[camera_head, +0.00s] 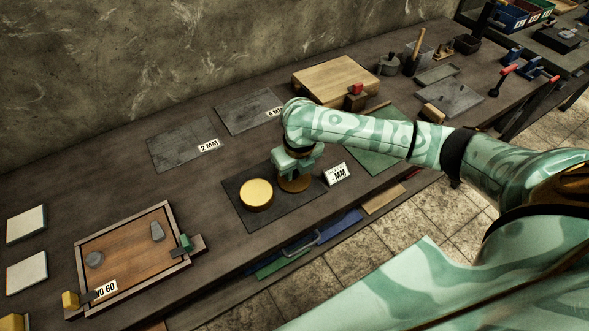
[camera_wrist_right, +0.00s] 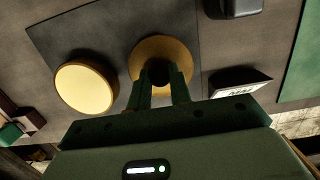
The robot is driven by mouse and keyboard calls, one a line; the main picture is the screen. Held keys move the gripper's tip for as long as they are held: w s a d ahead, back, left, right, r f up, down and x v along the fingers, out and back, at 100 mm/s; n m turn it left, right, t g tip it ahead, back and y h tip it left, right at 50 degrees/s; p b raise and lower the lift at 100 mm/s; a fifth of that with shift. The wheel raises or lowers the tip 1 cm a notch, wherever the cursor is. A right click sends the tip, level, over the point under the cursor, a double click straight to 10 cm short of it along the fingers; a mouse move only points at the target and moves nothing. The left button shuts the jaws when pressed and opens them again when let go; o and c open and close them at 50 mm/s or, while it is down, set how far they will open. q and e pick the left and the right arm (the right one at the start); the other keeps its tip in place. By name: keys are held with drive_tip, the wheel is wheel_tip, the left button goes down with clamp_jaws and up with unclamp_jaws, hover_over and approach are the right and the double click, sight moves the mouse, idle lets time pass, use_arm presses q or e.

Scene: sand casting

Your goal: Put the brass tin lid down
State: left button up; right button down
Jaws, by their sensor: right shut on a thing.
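My right gripper (camera_head: 294,170) points down over a dark square mat (camera_head: 237,188) near the front of the bench. It is shut on the dark knob of a round brass lid (camera_head: 296,185). In the right wrist view the fingers (camera_wrist_right: 162,80) close on the middle of the lid (camera_wrist_right: 178,49). The lid is low over the right part of the mat; I cannot tell whether it touches. A second round brass piece, thick with a plain top (camera_head: 256,193), stands on the mat just left of the lid; it also shows in the wrist view (camera_wrist_right: 86,87). My left gripper is out of view.
An "MM" sign (camera_head: 337,174) stands close to the right of the lid. A green mat (camera_head: 378,160) lies beyond it. A grey plate with a "2 MM" label (camera_head: 180,145) lies behind. Bare bench separates tray and mat.

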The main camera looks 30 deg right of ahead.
sight(298, 183)
drive_tip(key=c, duration=1.3)
unclamp_jaws()
drive_tip(key=shift+f, duration=0.15)
drive_tip(key=r+p, duration=0.1)
drive_tip(key=r, duration=0.3)
drive_tip(key=s+r+p, duration=0.1)
drive_tip(key=r+p, duration=0.1)
drive_tip(key=r, duration=0.2)
drive_tip(key=r+p, duration=0.2)
drive_tip(key=r, duration=0.2)
drive_tip(key=shift+s+r, duration=0.1)
drive_tip(key=shift+s, duration=0.3)
